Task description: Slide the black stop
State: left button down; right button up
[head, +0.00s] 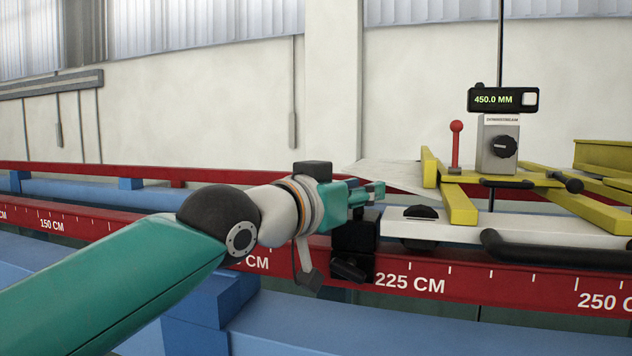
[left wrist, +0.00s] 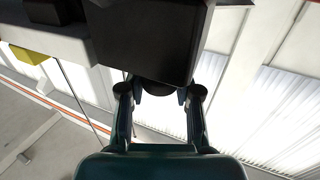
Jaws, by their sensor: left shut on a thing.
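The black stop (head: 355,238) sits on the red rail (head: 470,285), just left of the 225 CM mark. In the left wrist view the black stop (left wrist: 150,40) fills the top middle. My left gripper (head: 370,193) reaches in from the left at the top of the stop. In the left wrist view its two fingers (left wrist: 160,92) are closed about a dark rounded part of the stop. The exact contact is partly hidden by the block. My right gripper is in neither view.
Right of the stop, close by, is a white carriage (head: 465,226) with a black handle (head: 555,250) and yellow frame (head: 458,203). It carries a red-knobbed lever (head: 456,145) and a display (head: 503,100) reading 450.0 MM. Blue beams (head: 290,325) run below the rail.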

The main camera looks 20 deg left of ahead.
pick_arm(q)
jog(key=shift+d, duration=0.1)
jog(key=c, duration=0.8)
grip_release()
jog(key=shift+o, duration=0.2)
jog(key=shift+s, duration=0.1)
jog(key=v, duration=1.1)
jog(key=shift+s, duration=0.3)
